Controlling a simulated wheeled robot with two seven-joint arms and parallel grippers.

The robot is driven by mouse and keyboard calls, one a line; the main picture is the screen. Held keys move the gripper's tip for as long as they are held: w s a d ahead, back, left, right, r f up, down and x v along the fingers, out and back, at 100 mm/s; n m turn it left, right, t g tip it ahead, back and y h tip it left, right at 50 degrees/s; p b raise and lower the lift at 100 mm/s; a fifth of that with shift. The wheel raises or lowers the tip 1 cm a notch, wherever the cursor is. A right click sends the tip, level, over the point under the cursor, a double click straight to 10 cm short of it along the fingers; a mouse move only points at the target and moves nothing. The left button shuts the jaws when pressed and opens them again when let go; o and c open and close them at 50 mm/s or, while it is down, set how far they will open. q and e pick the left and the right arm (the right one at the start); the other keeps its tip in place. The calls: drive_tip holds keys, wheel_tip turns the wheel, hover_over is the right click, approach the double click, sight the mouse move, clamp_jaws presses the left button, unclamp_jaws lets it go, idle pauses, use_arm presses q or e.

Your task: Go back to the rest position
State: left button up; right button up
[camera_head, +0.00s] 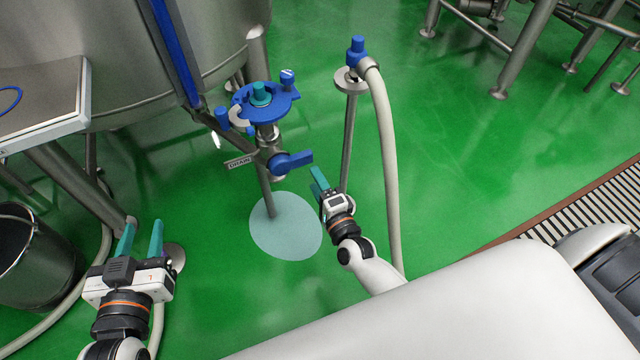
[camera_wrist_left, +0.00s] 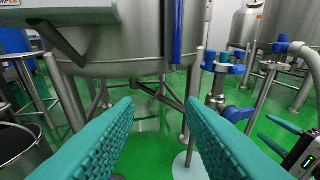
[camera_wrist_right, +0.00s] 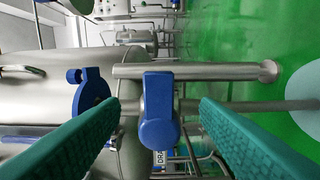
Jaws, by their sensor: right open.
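My left gripper (camera_head: 140,240) is at the lower left of the head view, with its teal fingers apart and nothing between them. In the left wrist view its fingers (camera_wrist_left: 160,115) frame the green floor and the tank legs. My right gripper (camera_head: 319,184) is right of the drain valve, below its blue handle (camera_head: 291,161), and apart from it. In the right wrist view the fingers (camera_wrist_right: 160,120) stand apart, with the blue handle (camera_wrist_right: 158,110) showing beyond the gap. The right gripper also shows at the right edge of the left wrist view (camera_wrist_left: 275,135).
A steel tank (camera_head: 130,60) stands at the upper left. A blue-topped fitting (camera_head: 262,97) sits above the drain valve. A hose stand (camera_head: 349,130) with a pale hose (camera_head: 386,150) is close to my right arm. A dark bucket (camera_head: 40,265) stands left. Open floor (camera_head: 480,150) lies right.

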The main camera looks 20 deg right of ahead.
use_arm(q)
drive_tip(key=shift+s+a+f+g, duration=0.2)
drive_tip(key=shift+f+g, duration=0.2)
drive_tip(key=shift+f, duration=0.15)
use_arm(e)
drive_tip(key=shift+s, duration=0.6)
